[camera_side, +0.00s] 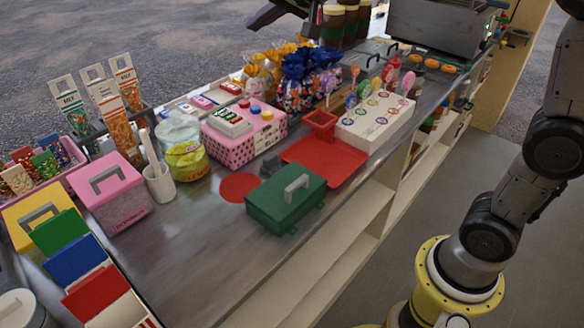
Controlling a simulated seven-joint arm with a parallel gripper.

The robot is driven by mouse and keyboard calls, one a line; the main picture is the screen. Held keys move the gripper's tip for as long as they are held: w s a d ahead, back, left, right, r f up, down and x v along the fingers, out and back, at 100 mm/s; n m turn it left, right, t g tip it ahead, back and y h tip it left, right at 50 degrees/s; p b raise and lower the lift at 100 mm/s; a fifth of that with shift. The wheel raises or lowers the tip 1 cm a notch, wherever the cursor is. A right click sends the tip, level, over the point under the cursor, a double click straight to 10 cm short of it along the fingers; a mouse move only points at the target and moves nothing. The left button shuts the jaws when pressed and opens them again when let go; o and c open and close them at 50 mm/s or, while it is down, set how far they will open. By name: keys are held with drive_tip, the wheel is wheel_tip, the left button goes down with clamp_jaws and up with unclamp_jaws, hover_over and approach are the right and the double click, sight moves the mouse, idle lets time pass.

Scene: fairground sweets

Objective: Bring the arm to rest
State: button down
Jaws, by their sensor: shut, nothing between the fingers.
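My arm (497,222) rises from its yellow base ring at the lower right and leaves the picture at the upper right edge.
A green box (285,203) with a grey handle stands near the counter's front edge, beside a red tray (335,165) and a red disc (239,187). A white lollipop stand (370,128) stands behind. Pink boxes and sweet bags crowd the back. The floor (425,220) before the counter is clear.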

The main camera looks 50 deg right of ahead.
drive_tip(key=s+f+n+g, duration=0.1)
drive_tip(key=s+f+n, duration=0.15)
drive_tip(key=s, duration=1.65)
drive_tip(key=s+d+f+n+g+h, duration=0.1)
drive_tip(key=s+f+n+g, duration=0.3)
drive_tip(key=s+f, duration=0.8)
drive_tip(key=s, duration=0.3)
drive_tip(key=shift+s+d+g, duration=0.3)
drive_tip(key=shift+f, duration=0.1)
